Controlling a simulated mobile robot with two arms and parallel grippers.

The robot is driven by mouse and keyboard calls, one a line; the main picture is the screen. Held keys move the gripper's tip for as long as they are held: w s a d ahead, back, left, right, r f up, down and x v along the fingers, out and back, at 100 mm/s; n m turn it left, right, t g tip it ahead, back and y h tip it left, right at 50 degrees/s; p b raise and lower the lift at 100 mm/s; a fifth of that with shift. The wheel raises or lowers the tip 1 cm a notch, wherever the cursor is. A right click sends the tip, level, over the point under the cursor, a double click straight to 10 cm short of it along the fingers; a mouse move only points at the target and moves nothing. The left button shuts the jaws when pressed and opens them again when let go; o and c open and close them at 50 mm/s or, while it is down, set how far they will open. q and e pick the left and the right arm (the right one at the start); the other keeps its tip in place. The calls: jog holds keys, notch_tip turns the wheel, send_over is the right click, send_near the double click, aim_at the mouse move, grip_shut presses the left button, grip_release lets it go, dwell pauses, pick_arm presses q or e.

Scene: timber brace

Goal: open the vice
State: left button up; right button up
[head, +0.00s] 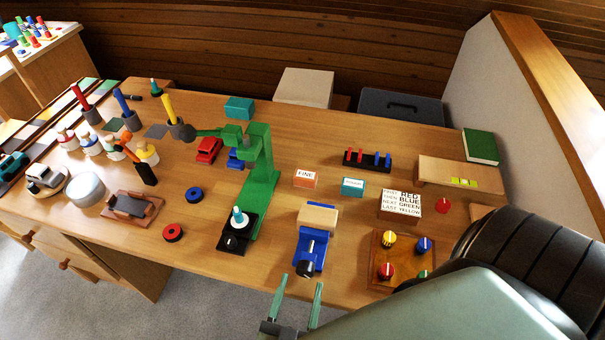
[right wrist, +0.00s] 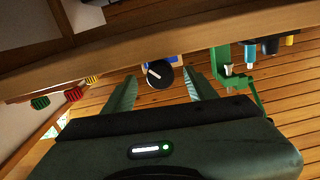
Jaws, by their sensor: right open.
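The blue vice (head: 310,246) stands near the front edge of the bench, with a light wooden block (head: 318,216) at its far end. Its round black knob (head: 305,269) faces the front edge; the knob also shows in the right wrist view (right wrist: 159,75), with a pale bar across its face. My right gripper (head: 301,282) is open and empty, just in front of the knob. In the right wrist view its two fingers (right wrist: 159,78) spread to either side of the knob, without visible contact. Whether the vice jaws are apart cannot be told. My left gripper is out of view.
A green press (head: 262,175) stands left of the vice. A wooden board with coloured knobs (head: 376,284) lies to its right, partly behind my right arm. Small labelled boxes (head: 306,179) stand behind. The bench's front edge is close to my right gripper.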

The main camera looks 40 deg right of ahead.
jog(key=shift+x, duration=0.95)
jog(key=shift+w+d, duration=0.15)
grip_shut()
jog(key=n+p, duration=0.1)
jog(key=p, duration=0.2)
jog(key=n+p, duration=0.2)
jog(key=shift+r+p, duration=0.3)
jog(key=shift+p, duration=0.1)
jog(key=shift+f+n+p, duration=0.25)
jog(key=shift+n+p, duration=0.05)
jog(key=shift+n, duration=0.4)
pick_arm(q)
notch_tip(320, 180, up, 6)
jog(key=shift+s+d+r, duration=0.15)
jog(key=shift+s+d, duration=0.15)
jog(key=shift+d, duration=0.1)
pick_arm(e)
jog(key=shift+f, duration=0.1)
grip_release()
